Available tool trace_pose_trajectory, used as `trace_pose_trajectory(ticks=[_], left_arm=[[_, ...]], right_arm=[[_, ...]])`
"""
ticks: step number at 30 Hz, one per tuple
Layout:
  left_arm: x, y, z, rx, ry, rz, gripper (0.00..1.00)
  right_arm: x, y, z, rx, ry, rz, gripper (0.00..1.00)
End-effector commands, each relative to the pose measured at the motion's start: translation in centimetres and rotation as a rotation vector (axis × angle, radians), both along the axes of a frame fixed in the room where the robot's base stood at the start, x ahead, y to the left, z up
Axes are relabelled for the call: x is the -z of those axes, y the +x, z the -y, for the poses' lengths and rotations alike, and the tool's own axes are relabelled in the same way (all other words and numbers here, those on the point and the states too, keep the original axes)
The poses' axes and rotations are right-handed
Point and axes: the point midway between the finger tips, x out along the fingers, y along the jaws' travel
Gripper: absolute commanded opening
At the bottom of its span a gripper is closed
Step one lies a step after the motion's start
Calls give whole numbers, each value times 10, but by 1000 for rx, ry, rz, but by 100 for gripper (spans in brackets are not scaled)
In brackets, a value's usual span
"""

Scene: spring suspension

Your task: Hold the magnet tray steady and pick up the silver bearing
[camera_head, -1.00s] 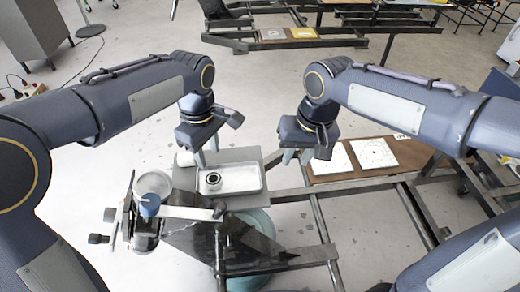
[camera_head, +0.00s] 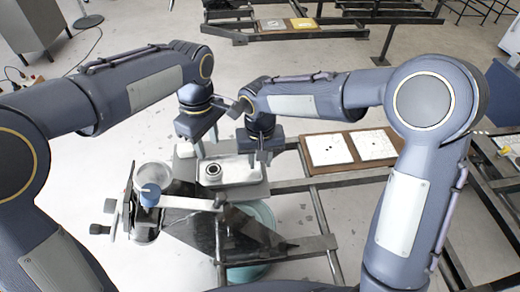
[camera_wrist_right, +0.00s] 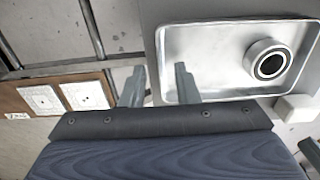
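The magnet tray (camera_head: 240,172) is a shallow silver rectangle on a grey plate; it also shows in the right wrist view (camera_wrist_right: 215,62). The silver bearing (camera_head: 213,169) is a ring with a dark centre inside the tray, toward its left end in the head view. It also shows in the right wrist view (camera_wrist_right: 268,60). My right gripper (camera_wrist_right: 160,82) is open; its fingers appear on either side of the tray's near end wall. It is at the tray's right end in the head view (camera_head: 260,152). My left gripper (camera_head: 205,147) is by the tray's back left corner; its finger gap is unclear.
A clamp-like fixture with a blue knob (camera_head: 150,195) and a clear round dish (camera_head: 153,177) stands left of the tray. A teal round container (camera_head: 252,248) is below. A brown board (camera_head: 350,150) with white cards lies to the right on the metal frame.

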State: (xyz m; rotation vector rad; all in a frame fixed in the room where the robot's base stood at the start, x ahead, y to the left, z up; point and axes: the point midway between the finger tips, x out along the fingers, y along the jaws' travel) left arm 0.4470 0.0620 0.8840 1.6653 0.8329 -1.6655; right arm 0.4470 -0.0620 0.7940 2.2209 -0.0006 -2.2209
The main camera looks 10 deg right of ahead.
Motion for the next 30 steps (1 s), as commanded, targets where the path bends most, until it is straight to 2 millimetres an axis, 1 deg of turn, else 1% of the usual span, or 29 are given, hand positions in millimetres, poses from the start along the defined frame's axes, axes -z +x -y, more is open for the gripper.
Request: trace_pose_trajectory(ticks=[3, 11, 18, 27, 29, 30], left_arm=[[0, 0, 0, 0, 0, 0, 36], [0, 0, 0, 0, 0, 0, 36], [0, 0, 0, 0, 0, 0, 36], [0, 0, 0, 0, 0, 0, 36], [0, 0, 0, 2, 0, 0, 43], [0, 0, 0, 9, 0, 0, 48]], right_arm=[[7, 0, 0, 0, 0, -2, 28], [7, 0, 0, 1, 1, 0, 28], [7, 0, 0, 0, 1, 0, 0], [7, 0, 0, 0, 1, 0, 0], [7, 0, 0, 0, 1, 0, 0], [7, 0, 0, 0, 1, 0, 0]])
